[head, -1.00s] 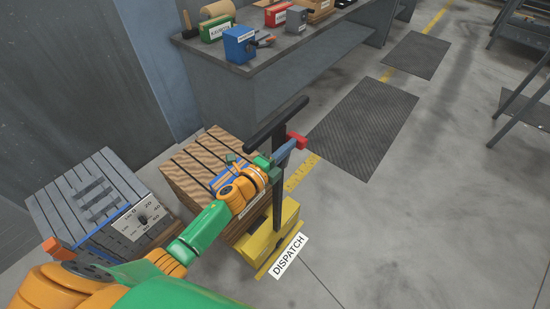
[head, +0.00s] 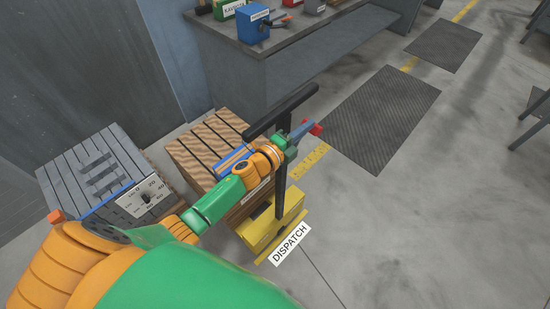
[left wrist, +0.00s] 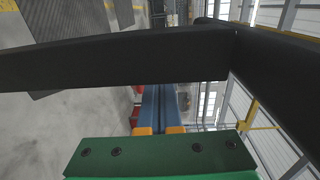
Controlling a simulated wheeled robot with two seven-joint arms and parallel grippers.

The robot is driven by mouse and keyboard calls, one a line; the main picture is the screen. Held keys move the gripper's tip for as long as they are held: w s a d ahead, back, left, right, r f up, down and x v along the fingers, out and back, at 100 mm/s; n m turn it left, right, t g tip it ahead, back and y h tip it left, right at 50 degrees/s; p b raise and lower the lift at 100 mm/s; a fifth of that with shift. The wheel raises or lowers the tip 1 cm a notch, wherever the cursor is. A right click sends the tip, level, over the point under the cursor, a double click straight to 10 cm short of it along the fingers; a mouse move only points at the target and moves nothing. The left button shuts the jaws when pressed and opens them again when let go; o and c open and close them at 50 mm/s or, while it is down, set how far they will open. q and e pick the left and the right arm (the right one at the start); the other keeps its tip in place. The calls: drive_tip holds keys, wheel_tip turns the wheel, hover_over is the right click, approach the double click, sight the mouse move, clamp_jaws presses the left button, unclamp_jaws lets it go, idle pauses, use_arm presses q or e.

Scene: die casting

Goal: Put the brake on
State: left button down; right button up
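A black T-shaped handle (head: 281,112) stands on a dark post (head: 281,190) that rises from a yellow truck body (head: 272,226) with a DISPATCH label (head: 290,244). My left gripper (head: 304,130) is beside the post, just below the crossbar. Its blue fingers lie close together and look shut, with nothing seen between them. A red piece (head: 316,128) shows at their far end; I cannot tell whether it belongs to the gripper. In the left wrist view the black bar (left wrist: 110,62) crosses in front of the fingers and hides part of them. No brake can be clearly picked out. My right gripper is out of view.
A slatted wooden crate (head: 196,155) stands beside the truck. A bench (head: 300,45) with a blue box (head: 254,24) is behind. Floor to the right is clear, with dark mats (head: 385,115).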

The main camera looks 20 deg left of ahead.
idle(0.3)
use_arm(q)
drive_tip(key=v, duration=0.7)
